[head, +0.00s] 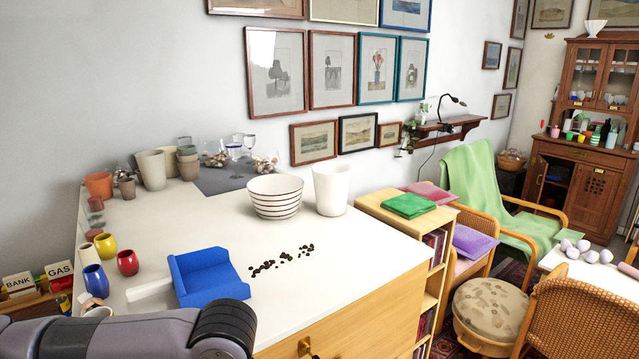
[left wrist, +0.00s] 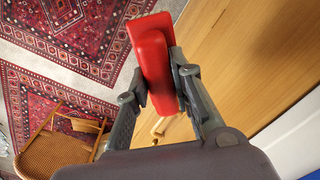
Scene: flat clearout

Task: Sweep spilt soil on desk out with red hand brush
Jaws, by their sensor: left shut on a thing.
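Dark soil crumbs (head: 282,259) lie in a loose band on the white desk top (head: 350,240), to the right of a blue dustpan (head: 208,281). The dustpan lies near the desk's front edge. In the left wrist view my left gripper (left wrist: 158,85) is shut on the red hand brush (left wrist: 150,50), in front of the desk's wooden front. The brush's bristles cannot be made out. In the head view my left arm crosses the bottom left, and its gripper and the brush are out of frame. My right gripper is in neither view.
A striped bowl (head: 274,197) and a white pot (head: 331,188) stand behind the soil. Colored cups (head: 106,247) stand at the left, with pots and glasses at the back. The desk top right of the soil is clear. A shelf (head: 405,215) adjoins the desk's right side.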

